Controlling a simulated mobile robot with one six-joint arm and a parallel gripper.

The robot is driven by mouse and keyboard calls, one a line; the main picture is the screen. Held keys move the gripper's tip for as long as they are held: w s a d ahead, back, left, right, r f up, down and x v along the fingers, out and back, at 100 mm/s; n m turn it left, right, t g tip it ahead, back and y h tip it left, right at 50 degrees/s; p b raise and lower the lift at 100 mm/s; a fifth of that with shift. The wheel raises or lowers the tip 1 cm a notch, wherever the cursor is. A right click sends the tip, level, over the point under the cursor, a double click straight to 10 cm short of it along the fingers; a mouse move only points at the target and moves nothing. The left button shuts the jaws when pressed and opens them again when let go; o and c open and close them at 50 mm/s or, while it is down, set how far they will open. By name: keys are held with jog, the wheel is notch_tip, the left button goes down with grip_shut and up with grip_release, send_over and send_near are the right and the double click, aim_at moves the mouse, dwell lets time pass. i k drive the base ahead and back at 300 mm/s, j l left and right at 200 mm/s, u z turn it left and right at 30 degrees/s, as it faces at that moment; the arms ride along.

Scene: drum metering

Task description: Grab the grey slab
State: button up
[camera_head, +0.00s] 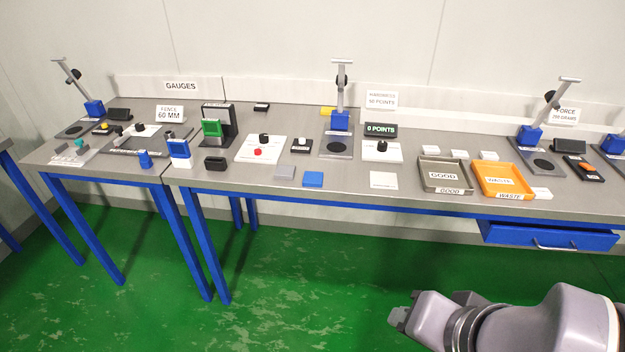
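The grey slab (285,172) lies flat near the front edge of the grey-topped bench, left of a blue slab (313,179). It is small and close in colour to the bench top. My gripper (398,312) is at the lower right, in front of the bench and well apart from the slab, over the green floor. Its fingers are small and partly hidden, so I cannot tell how far they are apart.
A white plate (383,180), a grey GOOD tray (446,162) and an orange WASTE tray (528,192) stand to the right. A blue drawer (550,236) juts out under the bench.

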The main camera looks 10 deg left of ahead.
aim_at(283, 171)
jog(key=i+j, duration=0.25)
jog(key=j, duration=0.15)
jog(key=i+j, duration=0.25)
jog(key=j, duration=0.15)
jog(key=i+j, duration=0.5)
jog(key=j, duration=0.25)
jog(key=i+j, duration=0.25)
jog(key=j, duration=0.15)
jog(key=i+j, duration=0.2)
jog(key=j, duration=0.2)
jog(key=i+z, duration=0.05)
